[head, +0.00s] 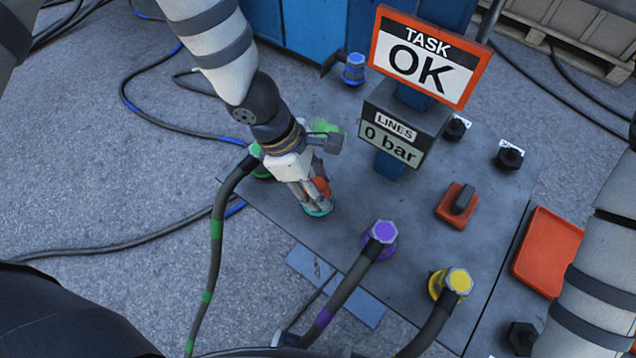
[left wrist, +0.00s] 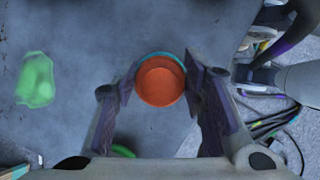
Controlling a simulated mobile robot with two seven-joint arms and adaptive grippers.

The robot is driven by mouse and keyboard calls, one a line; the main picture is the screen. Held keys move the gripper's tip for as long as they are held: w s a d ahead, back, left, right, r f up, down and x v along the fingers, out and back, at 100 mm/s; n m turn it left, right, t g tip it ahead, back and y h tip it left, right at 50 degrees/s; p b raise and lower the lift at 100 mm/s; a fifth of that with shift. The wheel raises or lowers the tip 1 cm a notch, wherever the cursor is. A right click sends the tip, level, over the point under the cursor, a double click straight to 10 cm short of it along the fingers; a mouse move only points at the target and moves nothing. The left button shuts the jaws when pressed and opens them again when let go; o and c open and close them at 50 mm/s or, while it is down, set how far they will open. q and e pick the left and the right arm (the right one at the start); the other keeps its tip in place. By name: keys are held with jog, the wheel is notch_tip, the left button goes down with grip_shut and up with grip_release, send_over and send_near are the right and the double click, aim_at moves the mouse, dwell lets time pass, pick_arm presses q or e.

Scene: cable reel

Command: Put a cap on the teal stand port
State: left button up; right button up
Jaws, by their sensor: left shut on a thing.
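An orange-red cap (head: 321,187) is between the fingers of my left gripper (head: 314,198). My left gripper points down at the teal stand port (head: 320,212) and is shut on the cap. In the left wrist view the cap (left wrist: 160,82) is a round orange disc with a finger on each side. A teal rim (left wrist: 163,54) shows along its far edge, so the cap is over the port. I cannot tell whether it is fully seated. My right arm shows at the right edge of the head view; its gripper is out of view.
A sign (head: 418,62) reads "TASK OK"; a display (head: 390,135) reads "0 bar". Purple (head: 382,233) and yellow (head: 458,281) hose connectors stand nearby. A green hose (head: 217,230) runs left of my gripper. A red tray (head: 547,252) lies right.

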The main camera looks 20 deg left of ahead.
dwell(0.4)
pick_arm(q)
jog(key=shift+f, duration=0.1)
jog(key=o, duration=1.2)
jog(key=shift+p, duration=0.3)
jog(key=shift+w, duration=0.1)
